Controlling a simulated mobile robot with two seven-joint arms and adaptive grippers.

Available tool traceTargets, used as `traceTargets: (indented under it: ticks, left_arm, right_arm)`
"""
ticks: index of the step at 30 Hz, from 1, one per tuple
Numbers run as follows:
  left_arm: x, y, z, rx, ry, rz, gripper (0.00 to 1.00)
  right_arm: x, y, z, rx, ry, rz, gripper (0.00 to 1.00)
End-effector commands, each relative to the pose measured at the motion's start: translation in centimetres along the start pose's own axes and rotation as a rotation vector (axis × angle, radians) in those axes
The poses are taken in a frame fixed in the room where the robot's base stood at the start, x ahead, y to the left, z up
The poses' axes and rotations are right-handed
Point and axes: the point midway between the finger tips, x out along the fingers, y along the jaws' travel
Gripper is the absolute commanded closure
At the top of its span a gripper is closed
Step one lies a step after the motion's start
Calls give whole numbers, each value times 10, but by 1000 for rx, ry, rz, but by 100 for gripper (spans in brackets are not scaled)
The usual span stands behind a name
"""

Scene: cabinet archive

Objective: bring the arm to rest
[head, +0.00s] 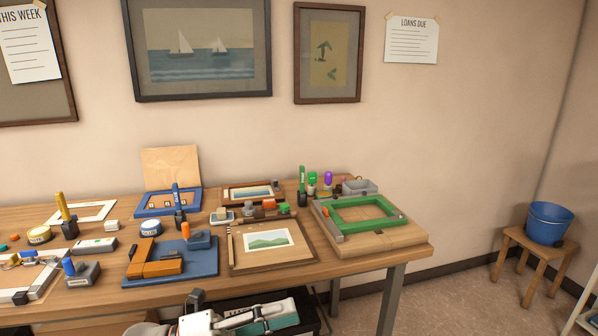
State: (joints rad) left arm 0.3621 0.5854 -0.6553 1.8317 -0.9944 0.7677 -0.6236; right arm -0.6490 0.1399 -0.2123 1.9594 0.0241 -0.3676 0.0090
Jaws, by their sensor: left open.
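My left gripper (240,317) shows at the bottom edge of the head view, in front of the wooden table (345,262) and below its top. Its white and dark parts are partly cut off by the frame. It is open, and I see nothing held in it. It is apart from the things on the table. My right gripper is not in view.
The table carries a green frame (335,219) on a wooden board, a landscape picture (266,239), a blue tray (204,259) with orange blocks, and several small tools. A stool (533,257) with a blue bucket (549,222) stands at right. Floor between is clear.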

Motion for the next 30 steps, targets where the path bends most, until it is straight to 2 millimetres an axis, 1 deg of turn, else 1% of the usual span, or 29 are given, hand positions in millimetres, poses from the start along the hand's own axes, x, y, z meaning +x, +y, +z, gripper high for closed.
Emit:
traceTargets:
  ticks: [1, 2, 5, 8, 11, 12, 14, 15, 16, 17, 18, 19, 20, 21, 24, 27, 30]
  left_arm:
    - [-2, 7, -1, -113, -96, -19, 54]
    - [-5, 12, 1, -178, -153, -27, 54]
    - [-21, 35, 6, -400, -348, -43, 54]
    - [-48, 67, 3, -629, -543, -46, 54]
    - [-83, 106, -13, -864, -743, -36, 54]
    - [-99, 123, -23, -958, -823, -30, 54]
    - [-124, 148, -44, -1099, -944, -17, 54]
    - [-142, 164, -60, -1193, -1025, -7, 54]
    - [-156, 176, -75, -1262, -1087, 4, 54]
    - [-169, 187, -90, -1329, -1145, 11, 54]
    - [-185, 199, -111, -1409, -1218, 24, 54]
    - [-196, 207, -126, -1465, -1268, 32, 54]
    - [-206, 213, -141, -1514, -1314, 41, 54]
    - [-218, 220, -160, -1576, -1370, 51, 54]
    - [-240, 232, -199, -1691, -1480, 74, 54]
    - [-253, 237, -222, -1757, -1545, 89, 54]
    - [-258, 239, -232, -1786, -1571, 93, 54]
  right_arm:
    - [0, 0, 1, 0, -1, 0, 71]
    - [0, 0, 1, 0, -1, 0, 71]
    - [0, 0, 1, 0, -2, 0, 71]
    - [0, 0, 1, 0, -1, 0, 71]
    - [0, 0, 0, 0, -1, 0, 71]
    - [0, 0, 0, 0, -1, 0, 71]
    - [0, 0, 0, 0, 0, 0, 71]
    - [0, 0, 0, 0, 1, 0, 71]
    - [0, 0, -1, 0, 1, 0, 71]
    - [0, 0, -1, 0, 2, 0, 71]
    - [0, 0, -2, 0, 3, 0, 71]
    - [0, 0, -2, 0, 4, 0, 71]
    - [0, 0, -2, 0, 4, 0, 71]
    - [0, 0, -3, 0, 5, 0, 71]
    - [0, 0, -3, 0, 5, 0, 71]
    - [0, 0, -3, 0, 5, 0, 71]
    - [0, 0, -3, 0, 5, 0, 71]
